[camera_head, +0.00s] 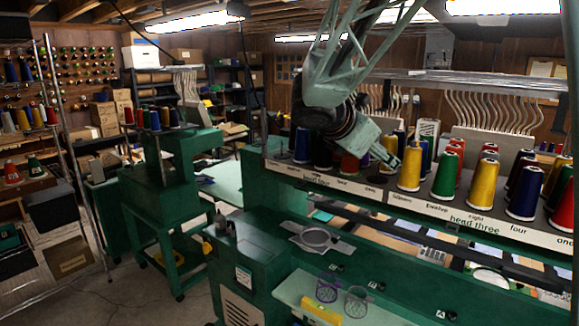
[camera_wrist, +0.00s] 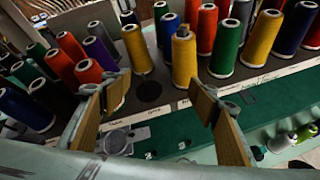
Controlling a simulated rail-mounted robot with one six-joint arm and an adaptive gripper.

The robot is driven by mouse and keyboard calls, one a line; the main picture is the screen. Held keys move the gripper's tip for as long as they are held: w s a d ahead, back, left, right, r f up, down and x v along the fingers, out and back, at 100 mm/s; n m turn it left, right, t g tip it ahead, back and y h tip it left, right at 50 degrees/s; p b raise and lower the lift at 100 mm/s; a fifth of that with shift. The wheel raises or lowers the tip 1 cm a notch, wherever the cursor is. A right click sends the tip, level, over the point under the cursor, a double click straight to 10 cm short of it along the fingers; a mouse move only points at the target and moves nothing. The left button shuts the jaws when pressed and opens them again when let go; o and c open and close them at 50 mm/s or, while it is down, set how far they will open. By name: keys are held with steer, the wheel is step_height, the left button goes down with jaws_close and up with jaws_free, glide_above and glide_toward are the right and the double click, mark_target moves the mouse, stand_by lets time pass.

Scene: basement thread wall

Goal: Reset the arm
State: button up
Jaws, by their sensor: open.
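My gripper (camera_head: 388,158) hangs from my arm over the thread rack (camera_head: 350,186) of the green embroidery machine, pointing down and to the right. In the wrist view my gripper (camera_wrist: 150,102) is open, with its tan-padded fingers wide apart and nothing between them. A bare dark round spot (camera_wrist: 149,91) on the rack shows between the fingers. A yellow cone (camera_wrist: 184,55) stands upright just beyond it, and a yellow cone (camera_wrist: 137,48) stands to its left. In the head view a yellow cone (camera_head: 409,170) stands close right of the gripper.
Several coloured cones crowd the rack, including a green cone (camera_head: 445,177) and a blue cone (camera_head: 524,194). A metal rail (camera_head: 470,83) with curved thread tubes runs behind. Below are the green machine bed and a purple wire basket (camera_head: 328,287). Bare floor lies at the lower left.

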steer(key=s+d+f+m+g+y+b, duration=0.1)
steer(key=s+d+f+m+g+b, duration=0.15)
steer(key=s+m, duration=0.75)
steer(key=s+d+f+m+g+y+b, duration=0.2)
steer(key=s+d+f+b, duration=0.15)
steer(key=s, duration=1.55)
steer(key=s+a+f+m+y+b, duration=0.1)
steer(key=s+a+f+m, duration=0.2)
steer(key=s, duration=0.5)
steer(key=s+a+f+m+y+b, duration=0.2)
steer(key=s+a+f+m, duration=0.1)
steer(key=s, duration=0.4)
steer(key=s+a+f+m+y+b, duration=0.1)
steer(key=s+a+f+m, duration=0.3)
steer(key=s, duration=0.4)
steer(key=shift+s+f+m+y+b, duration=0.35)
steer(key=shift+f+m+y, duration=0.3)
steer(key=shift+f, duration=0.35)
steer(key=shift+w, duration=0.1)
